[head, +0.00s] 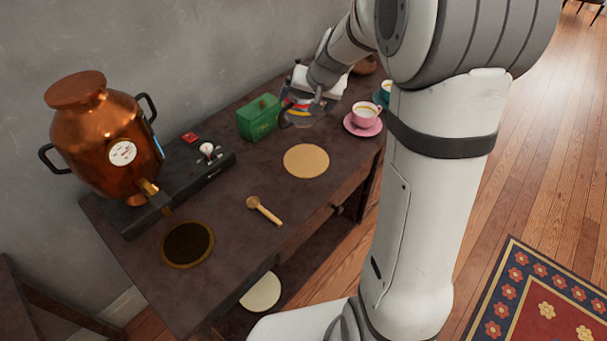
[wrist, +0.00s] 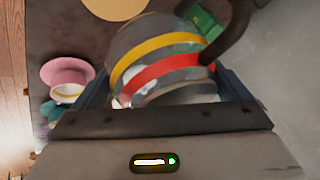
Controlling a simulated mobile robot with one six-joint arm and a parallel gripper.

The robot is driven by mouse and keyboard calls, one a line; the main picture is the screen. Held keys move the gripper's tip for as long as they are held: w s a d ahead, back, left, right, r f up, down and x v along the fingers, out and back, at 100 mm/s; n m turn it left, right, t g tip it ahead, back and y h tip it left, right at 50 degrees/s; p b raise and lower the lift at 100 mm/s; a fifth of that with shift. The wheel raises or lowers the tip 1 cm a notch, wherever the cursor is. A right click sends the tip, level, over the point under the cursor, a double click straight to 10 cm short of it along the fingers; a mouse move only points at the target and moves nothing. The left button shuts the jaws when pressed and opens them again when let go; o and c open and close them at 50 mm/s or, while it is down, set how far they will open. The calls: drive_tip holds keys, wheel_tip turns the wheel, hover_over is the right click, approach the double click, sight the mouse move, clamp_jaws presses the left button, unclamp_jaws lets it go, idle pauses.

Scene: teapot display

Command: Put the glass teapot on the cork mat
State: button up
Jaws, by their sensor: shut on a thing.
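The glass teapot (head: 305,118) is clear with a dark handle. In the wrist view the teapot (wrist: 165,62) shows yellow and red bands, and its dark handle points to the upper right. My gripper (wrist: 165,92) is shut on the teapot's body, one finger on each side. In the head view my gripper (head: 311,97) is over the back part of the table, partly hidden by my wrist. The cork mat (head: 306,160) is a bare tan disc nearer the front than the teapot. The mat's edge (wrist: 115,8) shows at the top of the wrist view. Any gap under the teapot cannot be told.
A green box (head: 259,117) stands left of the teapot, and a pink cup (head: 366,113) on a pink saucer to its right. A teal cup (head: 386,88) stands behind. A wooden spoon (head: 264,210), dark round plate (head: 188,244) and copper urn (head: 105,140) are further left.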

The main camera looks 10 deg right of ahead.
drive_tip(key=shift+m, duration=0.3)
wheel_tip(320, 180, down, 4)
drive_tip(key=b, duration=0.5)
drive_tip(key=shift+s+d, duration=0.1)
drive_tip(key=shift+d, duration=0.05)
drive_tip(key=f+b, duration=0.1)
drive_tip(key=b, duration=0.2)
drive_tip(key=shift+s+d+f+h+b, duration=0.15)
drive_tip(key=shift+h+b, duration=0.15)
drive_tip(key=shift+h, duration=0.1)
drive_tip(key=b, duration=0.3)
hover_over(309, 162)
wheel_tip(309, 162, down, 10)
drive_tip(key=shift+r, duration=0.1)
drive_tip(key=o, duration=0.8)
drive_tip(key=shift+f, duration=0.2)
drive_tip(key=shift+o, duration=0.5)
drive_tip(key=shift+r, duration=0.1)
